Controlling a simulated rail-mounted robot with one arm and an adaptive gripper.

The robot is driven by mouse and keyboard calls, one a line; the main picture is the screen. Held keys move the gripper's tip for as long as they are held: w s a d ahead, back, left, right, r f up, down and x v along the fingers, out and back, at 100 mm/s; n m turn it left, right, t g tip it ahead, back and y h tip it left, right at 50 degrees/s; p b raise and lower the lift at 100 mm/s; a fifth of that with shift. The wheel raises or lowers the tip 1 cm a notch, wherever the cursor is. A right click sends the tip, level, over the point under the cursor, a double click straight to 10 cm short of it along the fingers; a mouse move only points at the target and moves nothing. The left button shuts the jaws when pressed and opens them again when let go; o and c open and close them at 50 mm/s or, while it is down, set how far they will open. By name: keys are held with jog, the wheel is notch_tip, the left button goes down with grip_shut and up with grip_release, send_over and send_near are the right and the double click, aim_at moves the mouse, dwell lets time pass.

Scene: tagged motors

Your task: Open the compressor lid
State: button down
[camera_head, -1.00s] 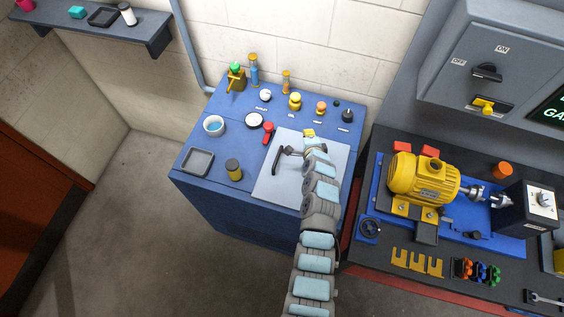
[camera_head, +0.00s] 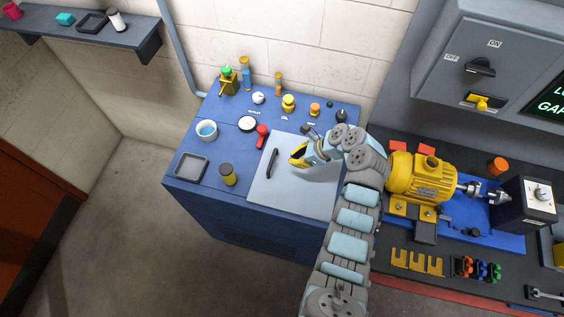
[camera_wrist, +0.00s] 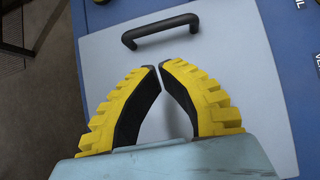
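The compressor lid (camera_head: 285,190) is a light grey flat panel lying flush on top of the blue cabinet, and it looks closed. A black bar handle (camera_head: 272,163) stands near its left edge. My gripper (camera_head: 294,159), with yellow fingers, is over the lid to the right of the handle. In the wrist view the handle (camera_wrist: 160,30) lies beyond the fingertips, apart from them, with bare lid (camera_wrist: 225,50) around it. The fingers (camera_wrist: 158,67) are empty and their tips almost meet, leaving a narrow gap.
On the blue cabinet top (camera_head: 230,115) stand several knobs, a gauge (camera_head: 247,124), a red-handled valve (camera_head: 262,132), a cup (camera_head: 206,131), a yellow-and-black jar (camera_head: 228,175) and a tray (camera_head: 191,167). A yellow motor (camera_head: 420,177) stands on the bench to the right.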

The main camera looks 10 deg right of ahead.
aim_at(277, 168)
jog(key=shift+x, duration=4.95)
jog(key=shift+r, duration=0.1)
